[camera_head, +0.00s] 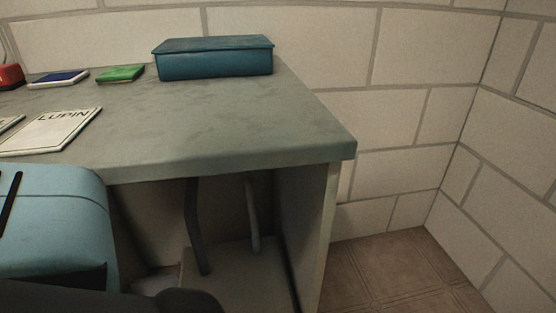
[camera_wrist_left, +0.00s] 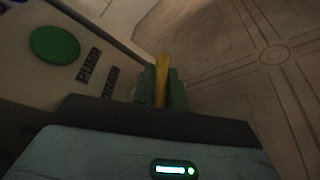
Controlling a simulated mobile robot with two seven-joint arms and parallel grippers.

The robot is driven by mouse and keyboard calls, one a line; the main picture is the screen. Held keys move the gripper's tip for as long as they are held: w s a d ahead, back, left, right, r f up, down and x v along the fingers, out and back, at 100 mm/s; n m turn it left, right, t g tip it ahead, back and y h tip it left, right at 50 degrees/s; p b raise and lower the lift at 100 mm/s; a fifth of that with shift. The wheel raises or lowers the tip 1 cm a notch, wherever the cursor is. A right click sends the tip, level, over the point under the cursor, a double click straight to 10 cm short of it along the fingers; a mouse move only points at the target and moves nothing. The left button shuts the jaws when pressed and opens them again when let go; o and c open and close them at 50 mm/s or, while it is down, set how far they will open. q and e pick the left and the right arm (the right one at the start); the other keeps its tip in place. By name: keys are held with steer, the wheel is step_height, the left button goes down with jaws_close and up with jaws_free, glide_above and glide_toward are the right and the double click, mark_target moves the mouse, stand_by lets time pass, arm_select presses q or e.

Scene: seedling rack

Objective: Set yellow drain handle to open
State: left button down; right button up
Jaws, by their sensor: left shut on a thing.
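In the left wrist view, the yellow drain handle (camera_wrist_left: 162,72) stands out between the fingers of my left gripper (camera_wrist_left: 162,88). The gripper is shut on it. The word DRAIN (camera_wrist_left: 109,83) is on the pale panel (camera_wrist_left: 68,62) just left of the fingers. The handle's pivot and lower part are hidden by the gripper. The head view does not show the handle or the left fingertips. My right gripper is in neither view.
A green round button (camera_wrist_left: 54,44) is on the panel, near the label PUMP (camera_wrist_left: 88,66). The grey bench (camera_head: 220,130) holds a teal box (camera_head: 214,62), a LUPIN card (camera_head: 55,130), and green (camera_head: 120,73) and blue (camera_head: 60,78) items. Floor (camera_head: 385,270) right of the bench is clear.

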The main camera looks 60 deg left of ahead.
arm_select(q)
steer(key=d, duration=0.1)
steer(key=s+d, duration=0.1)
steer(key=d, duration=0.1)
steer(key=shift+s, duration=0.15)
steer(key=c, duration=1.4)
jaws_free()
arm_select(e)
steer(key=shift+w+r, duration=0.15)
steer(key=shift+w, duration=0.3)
arm_select(q)
steer(key=shift+a, duration=0.1)
steer(key=p+v, duration=0.3)
steer(key=v, duration=0.4)
steer(key=shift+s, duration=0.4)
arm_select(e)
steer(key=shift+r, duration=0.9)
arm_select(q)
steer(key=shift+r, duration=0.1)
